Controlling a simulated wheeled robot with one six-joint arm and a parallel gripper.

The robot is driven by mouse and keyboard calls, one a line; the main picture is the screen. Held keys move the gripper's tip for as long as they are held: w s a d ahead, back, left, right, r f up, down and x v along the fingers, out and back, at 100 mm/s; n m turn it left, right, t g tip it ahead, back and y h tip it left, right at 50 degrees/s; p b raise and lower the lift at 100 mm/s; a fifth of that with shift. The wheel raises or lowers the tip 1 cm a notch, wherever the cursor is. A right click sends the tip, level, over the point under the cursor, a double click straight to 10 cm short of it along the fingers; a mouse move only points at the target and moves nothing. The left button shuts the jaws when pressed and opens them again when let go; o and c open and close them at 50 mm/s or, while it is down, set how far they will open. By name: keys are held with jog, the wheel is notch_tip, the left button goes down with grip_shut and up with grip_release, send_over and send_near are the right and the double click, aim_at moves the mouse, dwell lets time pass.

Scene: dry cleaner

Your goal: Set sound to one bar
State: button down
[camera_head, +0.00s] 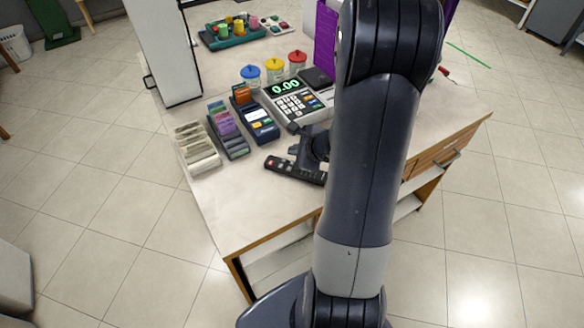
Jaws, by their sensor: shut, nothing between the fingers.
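My gripper (297,140) is shut and empty. It is a dark shape over the front part of the counter, partly hidden behind my arm. A black remote control (293,170) with a red button and small pale buttons lies just in front of it. The gripper appears close to the remote, but I cannot tell whether they touch. A grey cash register (292,102) with a green "0.00" display stands behind the gripper. A dark blue card terminal (258,122) with a small screen stands to its left. No sound bars are readable in this view.
The counter (245,195) also carries a card holder (228,137), a tray of pale slips (196,148), jars with blue, yellow and red lids (274,70), and a green tray (235,37). A tall white panel (163,50) stands at left. The front left counter is clear.

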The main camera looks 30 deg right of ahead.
jog(key=shift+f+b, duration=0.75)
jog(key=shift+f, duration=0.25)
jog(key=shift+f, duration=0.1)
dwell(1.2)
jog(key=shift+f+b, duration=0.3)
jog(key=shift+b, duration=0.3)
jog(key=shift+f+b, duration=0.35)
jog(key=shift+b, duration=0.1)
dwell(0.4)
jog(key=shift+r, duration=0.2)
jog(key=shift+r+p, duration=0.5)
jog(key=shift+r, duration=0.1)
jog(key=shift+r+p, duration=2)
jog(key=shift+r, duration=0.5)
dwell(0.6)
